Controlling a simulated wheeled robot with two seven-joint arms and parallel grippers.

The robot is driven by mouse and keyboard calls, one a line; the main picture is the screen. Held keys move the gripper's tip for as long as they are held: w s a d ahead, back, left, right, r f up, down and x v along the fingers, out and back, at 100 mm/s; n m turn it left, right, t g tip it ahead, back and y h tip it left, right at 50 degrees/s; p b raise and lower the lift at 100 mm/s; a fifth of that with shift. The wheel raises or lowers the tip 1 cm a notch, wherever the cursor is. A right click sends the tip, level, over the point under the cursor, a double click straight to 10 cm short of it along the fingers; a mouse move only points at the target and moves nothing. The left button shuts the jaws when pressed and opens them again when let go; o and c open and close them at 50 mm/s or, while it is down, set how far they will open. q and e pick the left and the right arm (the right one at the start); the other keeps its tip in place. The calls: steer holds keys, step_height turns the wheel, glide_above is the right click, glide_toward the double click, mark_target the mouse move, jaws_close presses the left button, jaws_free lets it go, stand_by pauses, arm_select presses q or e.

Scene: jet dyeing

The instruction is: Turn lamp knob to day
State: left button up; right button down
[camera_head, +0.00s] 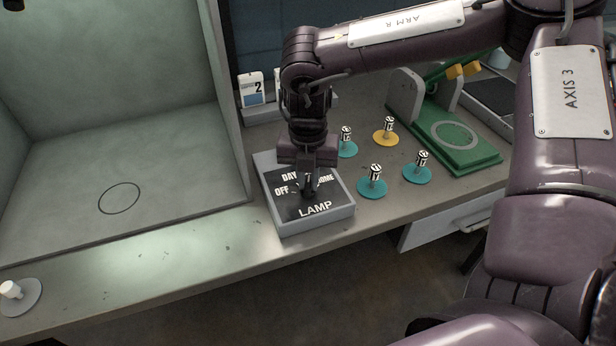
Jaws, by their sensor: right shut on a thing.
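The lamp control box (318,222) sits on the bench just right of the light booth. Its black face reads "LAMP" at the front, with "OFF", "DAY" and a partly covered word ending in "OME". My right gripper (309,192) points down onto the middle of this face and is shut on the lamp knob. The fingers hide the knob, so I cannot tell which position it points to. My left gripper is not in view.
The light booth (110,130) with a circle on its floor stands at left. Several teal and yellow discs with labelled pegs (372,185) lie right of the box. A green fixture (458,142) stands behind them. A white peg on a disc (14,293) is at front left.

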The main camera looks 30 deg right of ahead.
steer(key=shift+f+n+b, duration=0.1)
steer(key=shift+n+b, duration=0.8)
steer(key=shift+b, duration=0.05)
steer(key=shift+n+b, duration=0.65)
steer(key=shift+n, duration=0.15)
steer(key=n+b, duration=0.1)
steer(key=n, duration=0.1)
steer(key=shift+n, duration=0.3)
steer(key=shift+n+b, duration=0.6)
steer(key=shift+n, duration=1.2)
steer(key=c, duration=1.4)
jaws_free()
steer(key=shift+c, duration=0.2)
